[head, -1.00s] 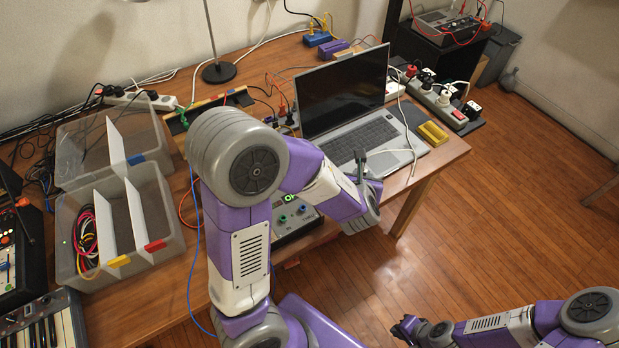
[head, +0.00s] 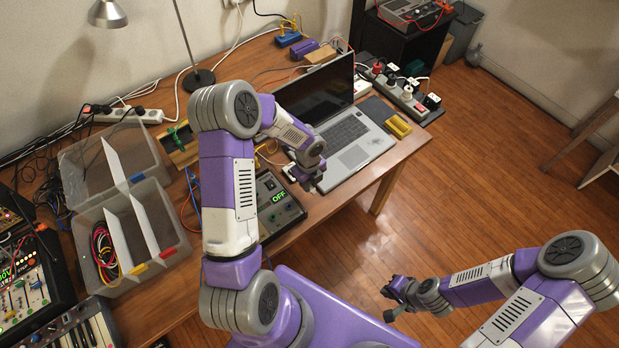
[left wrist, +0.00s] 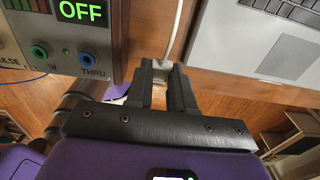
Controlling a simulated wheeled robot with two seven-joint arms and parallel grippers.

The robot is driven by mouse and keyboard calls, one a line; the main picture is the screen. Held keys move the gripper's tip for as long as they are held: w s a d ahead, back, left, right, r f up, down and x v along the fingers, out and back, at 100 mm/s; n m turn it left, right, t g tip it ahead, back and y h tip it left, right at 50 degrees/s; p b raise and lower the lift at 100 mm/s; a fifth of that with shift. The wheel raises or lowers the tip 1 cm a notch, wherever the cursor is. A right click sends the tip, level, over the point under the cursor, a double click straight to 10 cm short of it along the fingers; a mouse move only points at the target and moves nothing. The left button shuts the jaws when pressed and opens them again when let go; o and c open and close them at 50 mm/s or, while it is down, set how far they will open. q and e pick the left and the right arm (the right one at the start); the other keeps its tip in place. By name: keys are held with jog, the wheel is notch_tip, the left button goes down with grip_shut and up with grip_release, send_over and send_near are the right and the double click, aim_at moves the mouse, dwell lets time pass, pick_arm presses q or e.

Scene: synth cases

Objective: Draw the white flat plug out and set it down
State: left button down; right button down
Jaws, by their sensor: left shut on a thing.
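My left gripper (head: 312,184) is over the front edge of the table, between the laptop and the grey box with the OFF display. In the left wrist view its dark fingers (left wrist: 167,80) are shut on the white flat plug (left wrist: 162,65). Only a small pale part of the plug shows between the fingertips. Its white cable (left wrist: 177,30) runs up and away from it. In the head view the plug is too small to make out. My right gripper (head: 389,301) is over the floor, away from the table; its finger gap is unclear.
The open laptop (head: 352,142) is just right of my left gripper. The grey box (head: 278,208) with its OFF display is to the left. A yellow block (head: 398,125) and a power strip (head: 405,95) are at the right. A divided clear bin (head: 165,258) stands left.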

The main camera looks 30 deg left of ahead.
pick_arm(q)
jog(key=shift+f+b, duration=2.55)
jog(key=shift+f, duration=0.45)
jog(key=c, duration=0.9)
grip_release()
jog(key=shift+r, duration=0.15)
notch_tip(320, 180, up, 7)
jog(key=shift+r+p, duration=0.2)
jog(key=shift+p, duration=0.85)
